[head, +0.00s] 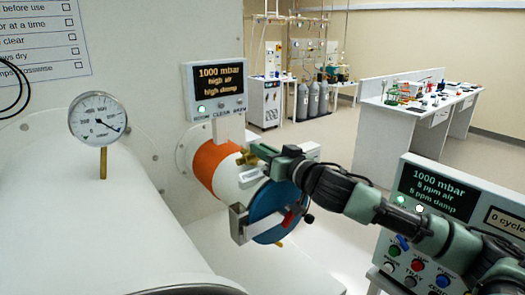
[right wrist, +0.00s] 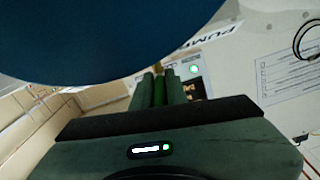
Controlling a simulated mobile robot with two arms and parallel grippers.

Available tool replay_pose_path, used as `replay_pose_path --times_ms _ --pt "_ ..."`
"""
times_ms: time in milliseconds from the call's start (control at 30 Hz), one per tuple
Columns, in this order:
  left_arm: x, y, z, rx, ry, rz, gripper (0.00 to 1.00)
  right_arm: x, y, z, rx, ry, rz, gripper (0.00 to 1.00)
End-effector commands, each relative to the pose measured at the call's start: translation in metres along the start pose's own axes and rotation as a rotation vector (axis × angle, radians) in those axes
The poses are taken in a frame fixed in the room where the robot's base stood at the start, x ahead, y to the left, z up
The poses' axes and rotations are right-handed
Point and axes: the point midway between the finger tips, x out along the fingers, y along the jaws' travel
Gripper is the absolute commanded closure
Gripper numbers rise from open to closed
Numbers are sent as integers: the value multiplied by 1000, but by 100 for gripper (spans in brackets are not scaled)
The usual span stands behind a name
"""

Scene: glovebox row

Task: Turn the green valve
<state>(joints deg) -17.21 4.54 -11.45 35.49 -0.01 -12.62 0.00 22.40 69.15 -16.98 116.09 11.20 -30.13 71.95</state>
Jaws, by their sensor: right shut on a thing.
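My right gripper (head: 262,152) reaches in from the right in the head view, to the top of the small white and orange chamber. In the right wrist view the gripper (right wrist: 159,82) has its two dark green fingers close together, with the brighter green valve handle (right wrist: 159,92) between them. The gripper is shut on this handle. A brass valve fitting (head: 245,157) shows just left of the fingertips in the head view, where the gripper mostly hides the handle. I cannot tell how far the valve is turned. My left gripper is not in view.
The orange-banded chamber (head: 212,165) has a blue round door (head: 270,207) just below my right arm. A display panel (head: 219,90) reads 1000 mbar, high air, high damp. A dial gauge (head: 97,118) stands at left; a control box (head: 440,205) stands at right.

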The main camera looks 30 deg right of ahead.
Motion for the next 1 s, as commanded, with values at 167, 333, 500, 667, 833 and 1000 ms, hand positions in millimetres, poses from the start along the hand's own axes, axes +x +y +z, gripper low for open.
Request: replay_pose_path --times_ms 167,333,500,667,833,1000 --pt "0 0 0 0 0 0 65 0 0 0 -1 1 1 100" --pt "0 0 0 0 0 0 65 0 0 0 0 3 10 100" --pt "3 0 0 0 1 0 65 0 -4 1 5 14 56 100" --pt "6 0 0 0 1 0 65 1 -9 2 11 33 148 100" --pt "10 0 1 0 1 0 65 3 -16 3 14 62 288 100" --pt "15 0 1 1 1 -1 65 6 -22 6 14 90 445 100"
